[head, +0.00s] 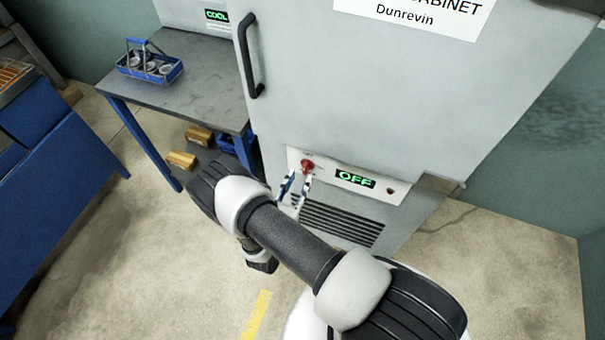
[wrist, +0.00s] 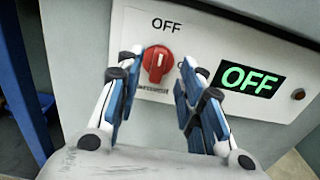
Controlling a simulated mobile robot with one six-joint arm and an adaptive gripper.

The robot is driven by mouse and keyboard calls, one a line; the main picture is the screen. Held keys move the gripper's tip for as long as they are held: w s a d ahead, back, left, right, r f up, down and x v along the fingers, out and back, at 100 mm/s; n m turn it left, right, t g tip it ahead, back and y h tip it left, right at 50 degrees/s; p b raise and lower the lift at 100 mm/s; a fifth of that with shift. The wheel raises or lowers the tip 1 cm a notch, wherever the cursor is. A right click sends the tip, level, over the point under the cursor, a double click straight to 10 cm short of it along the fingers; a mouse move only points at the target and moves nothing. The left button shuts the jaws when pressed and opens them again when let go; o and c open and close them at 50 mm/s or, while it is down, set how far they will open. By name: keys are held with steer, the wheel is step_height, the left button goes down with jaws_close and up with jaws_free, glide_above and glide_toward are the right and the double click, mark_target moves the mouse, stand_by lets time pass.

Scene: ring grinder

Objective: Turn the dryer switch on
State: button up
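The dryer switch is a red rotary knob (wrist: 157,62) on a pale panel low on the grey cabinet, and it also shows in the head view (head: 307,166). Its white pointer line stands near upright, toward the word OFF. The green display (wrist: 249,80) beside it reads OFF, also in the head view (head: 355,179). My gripper (wrist: 154,84) is open, with its two blue-padded fingers apart and nothing between them. In the head view, my gripper (head: 294,184) is just below the knob. I cannot tell whether the fingertips touch it.
The cabinet door has a black handle (head: 246,56) above the panel. A vent grille (head: 340,222) is below it. A blue-legged table (head: 200,80) with a blue carrier (head: 149,64) stands to the left. A small round fitting (wrist: 298,94) sits right of the display.

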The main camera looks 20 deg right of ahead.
mark_target(304, 170)
steer(key=shift+x, duration=2.05)
steer(key=shift+c, duration=0.2)
jaws_close()
